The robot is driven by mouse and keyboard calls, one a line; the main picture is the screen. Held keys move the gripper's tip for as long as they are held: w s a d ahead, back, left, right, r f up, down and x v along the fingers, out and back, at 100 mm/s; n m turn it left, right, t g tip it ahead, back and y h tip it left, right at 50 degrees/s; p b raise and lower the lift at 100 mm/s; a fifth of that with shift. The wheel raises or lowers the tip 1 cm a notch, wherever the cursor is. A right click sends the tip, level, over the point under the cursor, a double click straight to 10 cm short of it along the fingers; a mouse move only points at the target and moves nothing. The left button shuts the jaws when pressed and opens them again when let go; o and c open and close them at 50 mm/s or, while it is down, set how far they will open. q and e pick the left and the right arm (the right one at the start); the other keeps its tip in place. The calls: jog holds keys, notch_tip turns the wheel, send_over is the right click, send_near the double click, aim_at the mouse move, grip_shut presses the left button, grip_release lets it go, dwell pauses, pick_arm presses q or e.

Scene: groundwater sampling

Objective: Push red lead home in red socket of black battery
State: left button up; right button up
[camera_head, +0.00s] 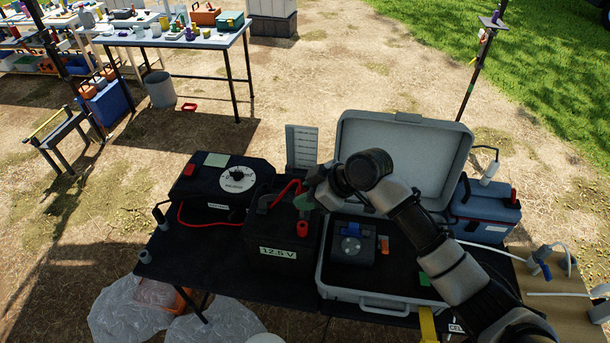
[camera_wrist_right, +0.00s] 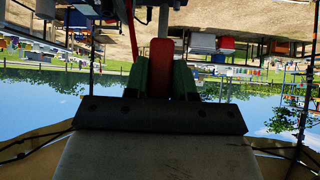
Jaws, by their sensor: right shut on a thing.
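The black battery (camera_head: 272,248) with a "12.5 V" label stands on the dark table in the head view. A red cylinder, seemingly its red socket (camera_head: 303,229), stands up at its right side. My right gripper (camera_head: 305,202) is just above the socket, its green fingers pointing left. In the right wrist view its green fingers are shut on the red plug of the red lead (camera_wrist_right: 161,68). My left gripper is not in view.
A black device with a dial (camera_head: 238,179) stands left of the battery. An open grey case (camera_head: 372,302) holding a dark unit with a blue knob lies to the right, its lid raised behind my arm. A blue cooler (camera_head: 484,211) stands further right.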

aim_at(307, 225)
jog(key=shift+w+r+n+g, duration=0.3)
jog(key=shift+w+r, duration=0.2)
jog(key=shift+r, duration=0.25)
jog(key=shift+w+r, duration=0.15)
jog(key=shift+r, duration=0.05)
jog(key=shift+r+p, duration=0.2)
jog(key=shift+p, duration=0.1)
notch_tip(307, 225, down, 2)
jog(key=shift+b, duration=0.7)
jog(key=shift+f+b, duration=1.35)
jog(key=shift+f, duration=0.65)
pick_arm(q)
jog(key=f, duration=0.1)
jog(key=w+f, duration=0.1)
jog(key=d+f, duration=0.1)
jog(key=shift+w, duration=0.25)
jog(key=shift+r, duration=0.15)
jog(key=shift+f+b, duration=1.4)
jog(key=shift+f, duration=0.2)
pick_arm(e)
jog(key=shift+f, duration=2.2)
